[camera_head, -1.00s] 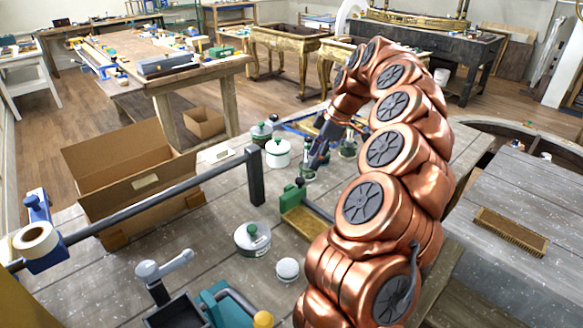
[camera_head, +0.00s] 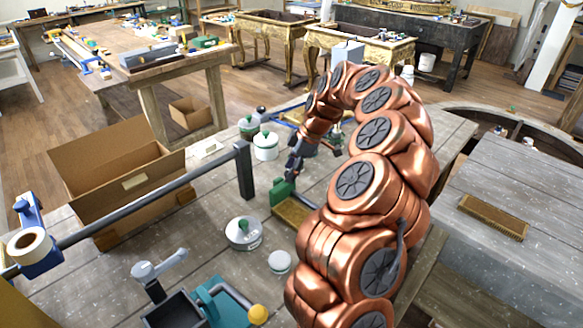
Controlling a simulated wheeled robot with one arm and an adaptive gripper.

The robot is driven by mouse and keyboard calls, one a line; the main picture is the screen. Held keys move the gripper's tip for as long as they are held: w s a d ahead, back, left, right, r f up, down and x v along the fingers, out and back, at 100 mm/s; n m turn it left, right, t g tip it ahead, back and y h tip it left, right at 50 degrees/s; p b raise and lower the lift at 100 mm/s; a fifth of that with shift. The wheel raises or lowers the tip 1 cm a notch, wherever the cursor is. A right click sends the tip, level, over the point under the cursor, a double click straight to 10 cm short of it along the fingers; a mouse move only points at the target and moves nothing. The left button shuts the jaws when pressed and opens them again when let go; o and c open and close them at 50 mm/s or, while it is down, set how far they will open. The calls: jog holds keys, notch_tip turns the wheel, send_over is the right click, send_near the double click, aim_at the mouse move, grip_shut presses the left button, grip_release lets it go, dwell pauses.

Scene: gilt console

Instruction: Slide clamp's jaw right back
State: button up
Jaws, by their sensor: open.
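A green upright block (camera_head: 283,190) stands at the end of a tan bristly or wooden piece (camera_head: 292,211) on the grey plank table; I cannot tell whether it is the clamp's jaw. A long dark bar (camera_head: 150,202) runs from a blue bracket (camera_head: 38,262) at the left to a dark upright (camera_head: 244,168); this too looks clamp-like. My gripper (camera_head: 294,164) is small and dark at the end of my copper arm. It is open, just above the green block, and contact cannot be made out. My arm hides the table to the right.
An open cardboard box (camera_head: 118,185) stands behind the bar. White lidded jars (camera_head: 266,146) stand behind my gripper. A round tin (camera_head: 243,233), a small white lid (camera_head: 279,262) and a teal tool (camera_head: 225,302) lie in front. A brush (camera_head: 493,218) lies on the right table.

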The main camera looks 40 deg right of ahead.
jog(key=shift+c, duration=0.4)
grip_shut()
